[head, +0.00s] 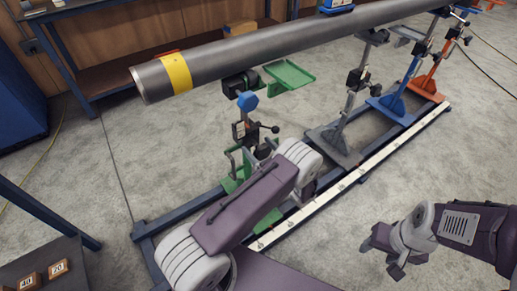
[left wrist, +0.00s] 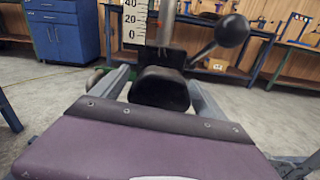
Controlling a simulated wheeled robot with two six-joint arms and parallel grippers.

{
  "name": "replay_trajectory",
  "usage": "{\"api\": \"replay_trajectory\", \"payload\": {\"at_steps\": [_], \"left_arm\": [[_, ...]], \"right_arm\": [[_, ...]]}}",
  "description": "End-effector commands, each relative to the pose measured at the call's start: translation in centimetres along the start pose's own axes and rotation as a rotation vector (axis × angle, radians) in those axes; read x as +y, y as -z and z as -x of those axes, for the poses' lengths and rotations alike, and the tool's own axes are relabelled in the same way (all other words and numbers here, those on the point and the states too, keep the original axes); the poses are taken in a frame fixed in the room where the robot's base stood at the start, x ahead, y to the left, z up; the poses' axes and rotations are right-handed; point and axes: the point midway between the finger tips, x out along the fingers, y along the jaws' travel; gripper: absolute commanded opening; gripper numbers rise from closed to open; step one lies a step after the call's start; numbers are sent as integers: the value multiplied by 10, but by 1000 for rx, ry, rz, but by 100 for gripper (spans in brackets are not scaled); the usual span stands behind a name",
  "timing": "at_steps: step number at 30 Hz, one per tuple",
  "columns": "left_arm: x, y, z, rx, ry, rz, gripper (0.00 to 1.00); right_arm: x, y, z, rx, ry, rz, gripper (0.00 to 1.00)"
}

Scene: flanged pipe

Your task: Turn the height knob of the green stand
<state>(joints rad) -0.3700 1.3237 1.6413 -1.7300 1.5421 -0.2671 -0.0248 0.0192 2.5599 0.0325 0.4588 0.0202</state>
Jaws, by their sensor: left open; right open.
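The green stand (head: 234,184) is under the near end of the grey pipe (head: 240,55), its lower part partly hidden by my left arm. In the left wrist view, a black height knob (left wrist: 160,88) sits between the two grey fingers of my left gripper (left wrist: 160,98). The fingers are open, one on each side of the knob; I cannot tell whether they touch it. A lever with a black ball (left wrist: 232,30) rises to the right of the knob, and a white height scale (left wrist: 134,22) stands behind. My right gripper (head: 381,257) is open and empty over the floor.
A grey stand (head: 335,145), a blue stand (head: 395,100) and an orange stand (head: 428,85) stand along the blue base rail (head: 192,205). Numbered blocks (head: 42,277) lie at lower left. Open floor surrounds my right gripper.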

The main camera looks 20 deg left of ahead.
Motion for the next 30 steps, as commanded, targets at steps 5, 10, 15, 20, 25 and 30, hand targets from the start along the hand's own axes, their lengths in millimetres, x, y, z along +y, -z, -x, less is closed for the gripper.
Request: {"api": "replay_trajectory", "payload": {"at_steps": [5,10,15,20,25,30], "left_arm": [[0,0,-3,0,0,0,84],[0,0,-3,0,0,0,64],[0,0,-3,0,0,-1,21],[0,-1,-3,0,0,-9,22],[0,-1,-2,0,0,-61,22],[0,-2,-2,0,1,-170,22]], "right_arm": [[0,0,0,0,0,0,54],[0,0,0,0,0,0,54],[0,0,0,0,0,0,54],[0,0,0,0,0,0,54],[0,0,3,0,0,0,54],[0,1,7,0,0,0,54]]}}
